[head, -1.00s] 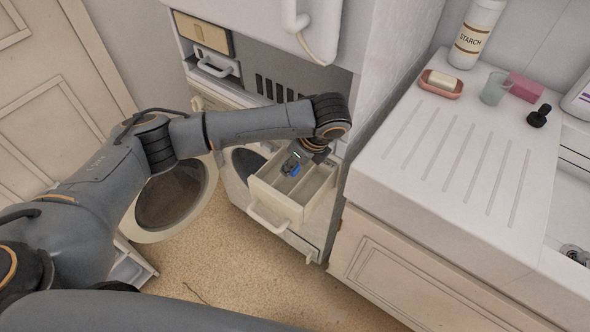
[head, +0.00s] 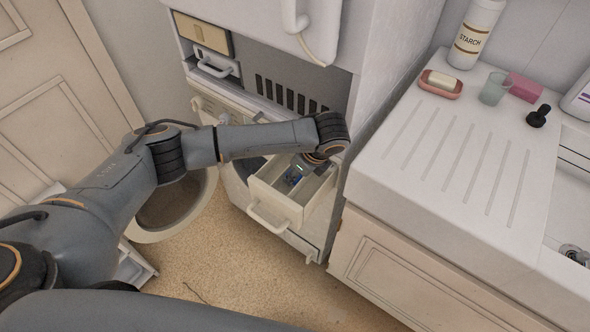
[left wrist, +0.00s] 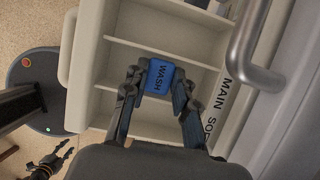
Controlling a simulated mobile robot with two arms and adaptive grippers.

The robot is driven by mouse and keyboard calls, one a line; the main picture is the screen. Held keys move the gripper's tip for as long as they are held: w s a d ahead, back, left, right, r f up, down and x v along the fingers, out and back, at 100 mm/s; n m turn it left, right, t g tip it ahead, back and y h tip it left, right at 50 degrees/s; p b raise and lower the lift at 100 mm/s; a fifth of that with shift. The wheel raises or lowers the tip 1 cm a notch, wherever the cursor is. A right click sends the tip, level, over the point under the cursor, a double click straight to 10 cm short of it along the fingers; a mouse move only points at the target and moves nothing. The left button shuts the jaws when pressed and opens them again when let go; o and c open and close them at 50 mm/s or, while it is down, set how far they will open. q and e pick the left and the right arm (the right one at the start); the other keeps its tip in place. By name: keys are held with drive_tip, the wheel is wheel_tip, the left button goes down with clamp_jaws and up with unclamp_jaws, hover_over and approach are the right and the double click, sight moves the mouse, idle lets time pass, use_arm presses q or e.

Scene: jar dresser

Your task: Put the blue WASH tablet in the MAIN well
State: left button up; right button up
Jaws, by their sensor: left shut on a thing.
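The blue WASH tablet (left wrist: 158,77) is held between the fingertips of my left gripper (left wrist: 157,80), which is shut on it. In the head view the left gripper (head: 296,172) points down into the open cream drawer (head: 275,200), with a bit of blue at its tips. In the left wrist view the drawer's dividers (left wrist: 125,43) form several wells. The tablet appears over the middle well, in line with the MAIN label (left wrist: 231,92); its height is hard to tell. A partly visible "SO…" label (left wrist: 209,130) is beside MAIN. A dark claw, apparently my right gripper (left wrist: 50,160), shows small at lower left.
The drawer has a pale handle (head: 268,219) in front. A round open door (head: 170,205) stands left of it. The counter (head: 450,165) at right holds a STARCH bottle (head: 474,35), a soap dish (head: 440,90), a cup (head: 494,89) and a pink block (head: 525,88).

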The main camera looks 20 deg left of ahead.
use_arm(q)
drive_tip(key=shift+f, duration=0.15)
drive_tip(key=o, duration=0.9)
drive_tip(key=shift+o, duration=0.2)
drive_tip(key=v, duration=1.3)
drive_tip(key=shift+a+r, duration=0.25)
drive_tip(key=shift+f, duration=0.1)
